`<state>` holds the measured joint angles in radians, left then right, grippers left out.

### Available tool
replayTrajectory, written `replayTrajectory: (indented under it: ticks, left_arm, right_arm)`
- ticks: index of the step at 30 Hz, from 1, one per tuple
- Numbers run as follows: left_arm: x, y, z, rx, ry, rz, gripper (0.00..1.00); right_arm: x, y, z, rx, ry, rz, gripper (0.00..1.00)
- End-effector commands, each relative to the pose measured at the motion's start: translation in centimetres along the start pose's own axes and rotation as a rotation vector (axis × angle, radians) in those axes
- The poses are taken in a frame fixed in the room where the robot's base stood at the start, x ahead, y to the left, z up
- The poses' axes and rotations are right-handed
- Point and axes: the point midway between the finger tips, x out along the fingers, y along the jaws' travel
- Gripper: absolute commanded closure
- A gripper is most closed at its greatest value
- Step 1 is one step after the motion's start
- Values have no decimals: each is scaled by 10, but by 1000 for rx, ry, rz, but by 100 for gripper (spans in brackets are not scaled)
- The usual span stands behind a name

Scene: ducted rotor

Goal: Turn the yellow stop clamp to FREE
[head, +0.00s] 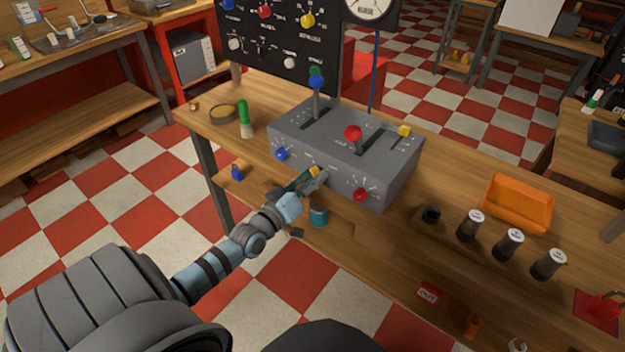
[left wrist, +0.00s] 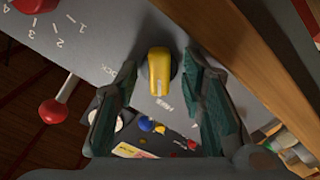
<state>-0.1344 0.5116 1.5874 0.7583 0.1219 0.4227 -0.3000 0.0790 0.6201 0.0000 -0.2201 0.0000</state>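The yellow stop clamp (head: 315,171) is a small knob on the front face of the grey control box (head: 395,190). In the left wrist view the yellow stop clamp (left wrist: 158,70) has a pale line at its lower end. That end lies close to the FREE lettering; the LOCK lettering is to the left. My left gripper (head: 314,182) is at the box's front. In the left wrist view my left gripper (left wrist: 162,100) is open, with one finger on each side of the clamp and gaps visible. My right gripper is not in view.
A blue knob (head: 281,154) and a red knob (head: 361,194) flank the clamp on the box front. Levers with blue (head: 317,82) and red (head: 353,132) tops rise from the box. An orange tray (head: 517,203) and dark canisters stand on the bench to the right.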

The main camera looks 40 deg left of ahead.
Motion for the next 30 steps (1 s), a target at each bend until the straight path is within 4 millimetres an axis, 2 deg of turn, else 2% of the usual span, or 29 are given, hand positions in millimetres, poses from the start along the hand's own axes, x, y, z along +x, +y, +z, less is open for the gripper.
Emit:
replayTrajectory:
  ticks: [5, 8, 10, 15, 18, 21, 30]
  left_arm:
    - [-2, 0, 0, -1, 0, 1, 63]
    - [-13, 0, 0, 1, 0, 3, 63]
    - [-26, 0, 1, 0, -3, 0, 63]
    - [-77, 0, 1, 2, -6, -1, 63]
    - [-101, 0, 1, 1, -6, -1, 63]
    - [-115, 0, 1, 2, -2, -1, 63]
    - [-120, 0, 0, 0, 0, 0, 63]
  right_arm:
    - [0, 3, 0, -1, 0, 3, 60]
    - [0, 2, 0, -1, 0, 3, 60]
    - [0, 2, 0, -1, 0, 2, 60]
    - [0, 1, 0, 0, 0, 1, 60]
    - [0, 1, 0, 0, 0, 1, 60]
    - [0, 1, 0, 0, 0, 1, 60]
    - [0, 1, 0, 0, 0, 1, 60]
